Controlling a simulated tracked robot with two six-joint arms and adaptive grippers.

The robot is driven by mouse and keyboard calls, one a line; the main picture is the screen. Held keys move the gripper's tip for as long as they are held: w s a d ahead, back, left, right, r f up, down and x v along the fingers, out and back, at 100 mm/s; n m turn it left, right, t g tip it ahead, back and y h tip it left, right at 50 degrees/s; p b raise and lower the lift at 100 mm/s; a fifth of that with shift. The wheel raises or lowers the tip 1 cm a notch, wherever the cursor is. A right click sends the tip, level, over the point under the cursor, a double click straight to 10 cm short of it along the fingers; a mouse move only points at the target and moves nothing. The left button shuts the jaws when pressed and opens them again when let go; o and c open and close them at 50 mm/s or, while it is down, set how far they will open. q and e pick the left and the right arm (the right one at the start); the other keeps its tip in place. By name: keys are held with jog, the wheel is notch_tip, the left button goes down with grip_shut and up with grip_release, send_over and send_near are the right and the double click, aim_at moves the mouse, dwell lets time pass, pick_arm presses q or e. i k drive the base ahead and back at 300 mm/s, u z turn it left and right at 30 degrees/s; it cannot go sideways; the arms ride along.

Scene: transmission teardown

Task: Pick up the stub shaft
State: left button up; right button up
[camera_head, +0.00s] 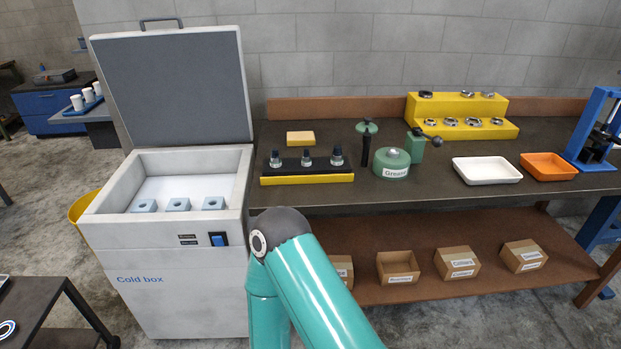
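Three short dark shaft-like parts stand upright in a black and yellow holder (306,178) near the front left of the workbench. They are a left one (275,160), a middle one (306,159) and a right one (337,156). I cannot tell which of them, if any, is the stub shaft. A teal arm of mine rises from the bottom edge, its dark elbow in front of the bench's left end. Neither gripper is in view.
The cold box (183,278) stands open on the left, with several grey blocks inside. On the bench (400,195) are a grease pot (391,163), a yellow stepped rack (425,121) of rings, a white tray (487,170), an orange tray (547,166) and a blue press (586,125). Cardboard boxes sit below.

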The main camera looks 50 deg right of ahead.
aim_at(274, 162)
jog(key=z, duration=0.15)
jog(key=k, duration=0.35)
jog(key=z, duration=0.9)
jog(key=i, duration=1.05)
jog(key=z, duration=0.05)
